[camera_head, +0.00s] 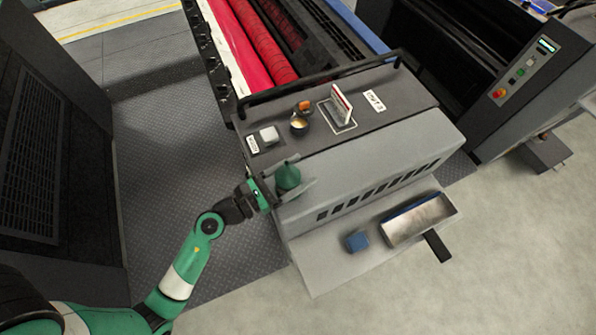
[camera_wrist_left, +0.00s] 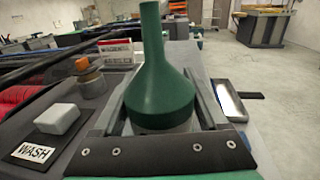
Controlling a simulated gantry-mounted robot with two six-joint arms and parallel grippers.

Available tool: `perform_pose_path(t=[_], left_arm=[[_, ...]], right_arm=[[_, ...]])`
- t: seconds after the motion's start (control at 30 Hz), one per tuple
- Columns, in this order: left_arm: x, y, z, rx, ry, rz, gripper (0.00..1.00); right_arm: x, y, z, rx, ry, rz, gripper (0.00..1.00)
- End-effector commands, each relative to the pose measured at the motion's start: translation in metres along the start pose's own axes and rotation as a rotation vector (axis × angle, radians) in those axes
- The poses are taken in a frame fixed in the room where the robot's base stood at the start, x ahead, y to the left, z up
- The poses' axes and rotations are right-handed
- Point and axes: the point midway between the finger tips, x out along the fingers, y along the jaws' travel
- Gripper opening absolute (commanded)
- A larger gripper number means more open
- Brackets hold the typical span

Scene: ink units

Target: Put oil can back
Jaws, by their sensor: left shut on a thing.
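The green oil can (camera_head: 288,176) has a wide round base and a tall tapering neck. It is upright in my left gripper (camera_head: 294,188), at the left front edge of the grey machine's top ledge. In the left wrist view the oil can (camera_wrist_left: 158,85) stands between the two fingers of my left gripper (camera_wrist_left: 165,125), which is shut on its base. From these views I cannot tell whether the can's bottom touches a surface. My right gripper is not in view.
The ledge holds a WASH label (camera_head: 252,145), a white block (camera_head: 269,135), a small tin (camera_head: 299,124), an orange object (camera_head: 305,105), a sign stand (camera_head: 341,106) and another label (camera_head: 375,100). A lower shelf holds a blue block (camera_head: 357,242) and a metal tray (camera_head: 420,219).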

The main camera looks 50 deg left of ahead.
Motion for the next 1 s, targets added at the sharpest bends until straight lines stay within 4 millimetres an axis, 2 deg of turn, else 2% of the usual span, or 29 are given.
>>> perform_pose_path(t=[0.1, 0.13, 0.23, 0.27, 0.73, 0.87, 1.0], left_arm=[[0.000, 0.000, -0.003, -0.001, -0.002, 0.000, 0.00], [0.000, 0.000, -0.003, -0.001, 0.000, 0.000, 0.79], [0.000, 0.000, -0.002, -0.001, 0.000, 0.000, 0.97], [0.000, 0.000, -0.002, 0.000, 0.000, 0.000, 1.00], [-0.003, 0.000, 0.001, 0.000, 0.001, 0.001, 1.00], [-0.023, 0.001, -0.001, -0.002, 0.002, 0.004, 1.00], [-0.060, 0.002, -0.002, -0.003, 0.003, 0.010, 1.00]], right_arm=[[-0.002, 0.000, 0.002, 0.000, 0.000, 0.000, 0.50], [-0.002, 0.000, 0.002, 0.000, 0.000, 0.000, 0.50], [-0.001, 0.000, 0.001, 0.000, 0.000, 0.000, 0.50], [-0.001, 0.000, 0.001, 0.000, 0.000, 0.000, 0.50], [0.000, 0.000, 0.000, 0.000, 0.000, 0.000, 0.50], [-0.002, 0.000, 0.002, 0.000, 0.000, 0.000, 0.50], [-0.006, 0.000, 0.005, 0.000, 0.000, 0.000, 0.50]])
